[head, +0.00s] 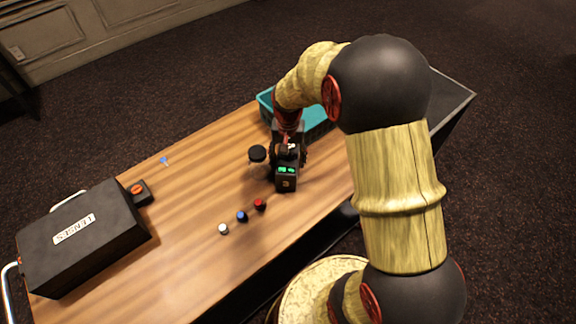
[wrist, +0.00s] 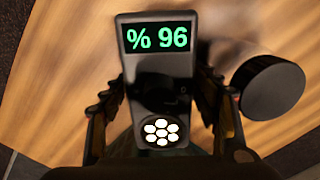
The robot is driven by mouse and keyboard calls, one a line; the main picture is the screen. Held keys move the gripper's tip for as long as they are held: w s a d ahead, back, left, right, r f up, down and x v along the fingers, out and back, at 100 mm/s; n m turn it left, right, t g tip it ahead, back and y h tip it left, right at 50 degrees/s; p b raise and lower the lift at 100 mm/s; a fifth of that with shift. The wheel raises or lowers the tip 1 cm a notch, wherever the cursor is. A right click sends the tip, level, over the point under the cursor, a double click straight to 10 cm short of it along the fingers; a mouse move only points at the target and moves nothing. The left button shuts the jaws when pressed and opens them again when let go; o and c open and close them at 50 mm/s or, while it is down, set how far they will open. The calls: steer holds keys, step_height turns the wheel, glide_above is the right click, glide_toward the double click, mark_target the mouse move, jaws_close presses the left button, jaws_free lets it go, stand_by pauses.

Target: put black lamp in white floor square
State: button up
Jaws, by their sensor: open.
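A dark upright device with a green "% 96" display (wrist: 157,40) and a cluster of round white lights may be the black lamp. It also shows on the wooden desk in the head view (head: 287,180). My gripper (wrist: 165,105) is open, with one finger on each side of the device. I cannot tell whether the fingers touch it. In the head view my gripper (head: 289,152) is just behind and over the device, partly hiding it. No white floor square shows in either view.
A black-capped jar (head: 257,153) stands close left of the device; its cap shows in the wrist view (wrist: 271,87). Red (head: 260,204), blue (head: 242,216) and white (head: 223,229) knobs lie nearer. A teal crate (head: 265,101) is behind, a black case (head: 82,240) at left.

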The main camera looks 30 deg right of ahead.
step_height(320, 180, down, 2)
steer(key=shift+f, duration=0.1)
steer(key=shift+c, duration=0.4)
steer(key=c, duration=1.5)
jaws_close()
